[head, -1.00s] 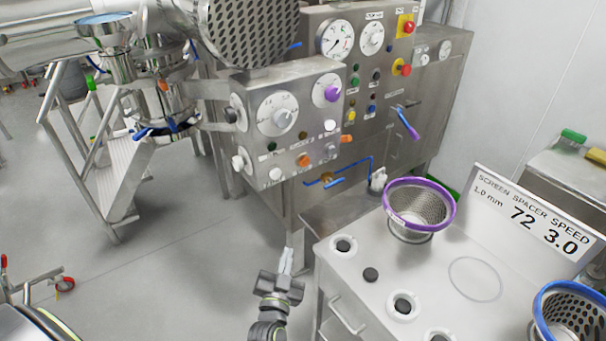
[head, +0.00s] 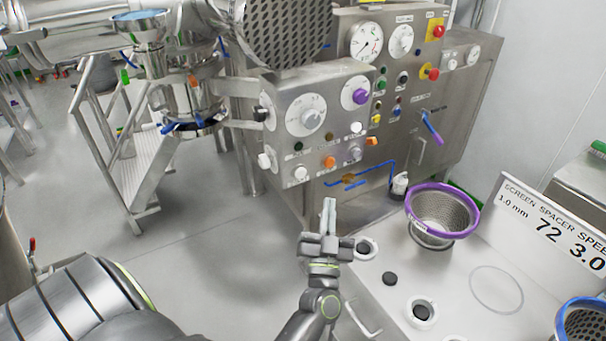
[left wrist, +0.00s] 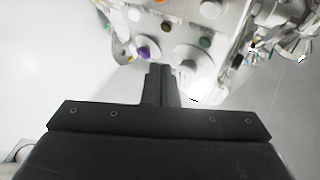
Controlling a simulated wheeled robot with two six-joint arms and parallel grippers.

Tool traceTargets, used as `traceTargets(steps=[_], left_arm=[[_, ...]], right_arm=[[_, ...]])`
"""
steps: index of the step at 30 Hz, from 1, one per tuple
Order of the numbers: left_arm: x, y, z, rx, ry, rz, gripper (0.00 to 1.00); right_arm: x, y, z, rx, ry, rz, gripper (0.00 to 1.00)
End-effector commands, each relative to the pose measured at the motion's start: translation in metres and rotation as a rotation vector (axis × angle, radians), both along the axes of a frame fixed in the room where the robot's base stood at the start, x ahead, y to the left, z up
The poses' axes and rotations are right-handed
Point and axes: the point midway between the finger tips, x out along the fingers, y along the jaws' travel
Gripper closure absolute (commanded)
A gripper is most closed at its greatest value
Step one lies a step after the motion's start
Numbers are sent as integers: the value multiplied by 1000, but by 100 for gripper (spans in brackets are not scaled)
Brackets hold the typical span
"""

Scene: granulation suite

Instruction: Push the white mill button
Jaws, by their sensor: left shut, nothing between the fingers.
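The steel control panel (head: 281,150) has two white buttons on its front face: one (head: 356,127) at the upper right and one (head: 301,174) at the lower left. Another white knob (head: 264,160) shows at its left edge. I cannot read which label says mill. My left gripper (head: 329,203) is shut and empty, upright in front of and below the panel, apart from it. In the left wrist view its fingers (left wrist: 161,72) are together, with the panel beyond; a pale button (left wrist: 134,15) shows there. My right gripper is not in view.
Orange knobs (head: 329,162), dials and a purple knob (head: 361,96) sit close around the white buttons. A blue-handled pipe (head: 371,174) runs below the panel. A bench with a purple-rimmed screen basket (head: 443,213) stands at right.

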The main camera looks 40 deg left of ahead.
Motion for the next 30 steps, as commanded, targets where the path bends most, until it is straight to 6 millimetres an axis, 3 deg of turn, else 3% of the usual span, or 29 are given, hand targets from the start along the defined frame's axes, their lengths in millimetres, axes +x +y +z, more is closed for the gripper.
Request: traceTargets(steps=[18, 30], left_arm=[[29, 68, 2, 3, 1, -1, 100], [33, 80, 0, 0, 0, 0, 100]], right_arm=[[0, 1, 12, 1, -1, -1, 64], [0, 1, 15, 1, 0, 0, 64]])
